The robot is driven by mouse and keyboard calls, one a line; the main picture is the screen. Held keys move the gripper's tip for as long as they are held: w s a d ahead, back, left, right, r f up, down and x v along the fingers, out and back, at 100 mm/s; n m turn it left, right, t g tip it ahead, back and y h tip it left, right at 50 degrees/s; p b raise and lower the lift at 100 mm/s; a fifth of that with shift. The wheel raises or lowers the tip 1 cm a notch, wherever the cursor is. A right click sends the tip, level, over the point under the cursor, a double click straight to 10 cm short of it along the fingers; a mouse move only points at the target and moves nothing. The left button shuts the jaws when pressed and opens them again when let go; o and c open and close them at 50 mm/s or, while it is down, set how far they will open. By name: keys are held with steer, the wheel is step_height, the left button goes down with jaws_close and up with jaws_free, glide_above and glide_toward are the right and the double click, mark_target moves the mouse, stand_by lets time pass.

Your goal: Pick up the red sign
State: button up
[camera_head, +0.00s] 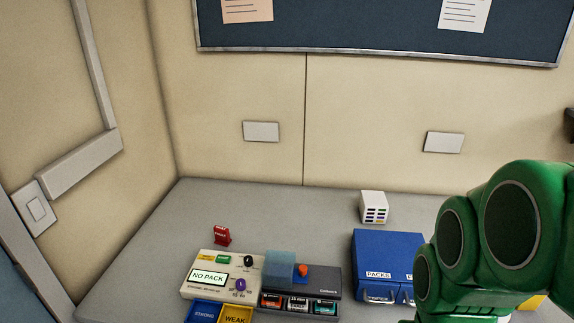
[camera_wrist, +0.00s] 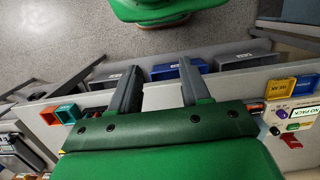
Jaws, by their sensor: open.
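The red sign (camera_head: 222,235) is a small upright red piece with white lettering on the grey table, just behind the cream NO PACK device. In the wrist view a small red piece beside that device, at the right edge, seems to be the same sign (camera_wrist: 291,141). My gripper (camera_wrist: 158,72) is open and empty, with its two grey fingers spread apart. It is well away from the sign. The head view shows my green arm at the right, but not the fingers.
The NO PACK device (camera_head: 208,277) has blue and yellow trays in front and a dark unit (camera_head: 325,281) to its right. A blue PACKS box (camera_head: 385,252) and a small white box (camera_head: 374,207) stand further right. The table (camera_head: 290,215) behind the devices is mostly clear.

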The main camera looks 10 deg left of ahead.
mark_target(226, 229)
steer(key=w+a+r+m+y, duration=0.1)
steer(key=w+a+m+y, duration=0.4)
steer(key=w+a, duration=0.9)
steer(key=w+a+m+y, duration=0.2)
steer(key=w+a+y, duration=0.6)
steer(key=a, duration=1)
steer(key=w+a+f+m+t, duration=0.1)
steer(key=w+a+f+m, duration=0.1)
steer(key=w+f+m, duration=0.2)
steer(key=w+a+f+m+t, duration=0.2)
steer(key=w+f+m, duration=0.2)
steer(key=w, duration=0.6)
steer(key=w+a+f+m+t, duration=0.1)
steer(key=w+a+f+m, duration=0.1)
steer(key=w+f+m, duration=0.3)
steer(key=shift+w+a+f, duration=0.2)
steer(key=shift+w+f, duration=0.35)
steer(key=shift+w, duration=0.15)
steer(key=shift+w+a+f, duration=0.2)
steer(key=shift+w+f, duration=0.3)
steer(key=shift+w, duration=0.2)
steer(key=shift+w+a+f+t, duration=0.2)
steer(key=shift+f+t, duration=0.1)
steer(key=shift+f, duration=0.1)
steer(key=shift+x, duration=3.65)
steer(key=shift+w+f, duration=0.1)
steer(key=shift+w, duration=0.05)
steer(key=shift+c, duration=0.2)
jaws_close()
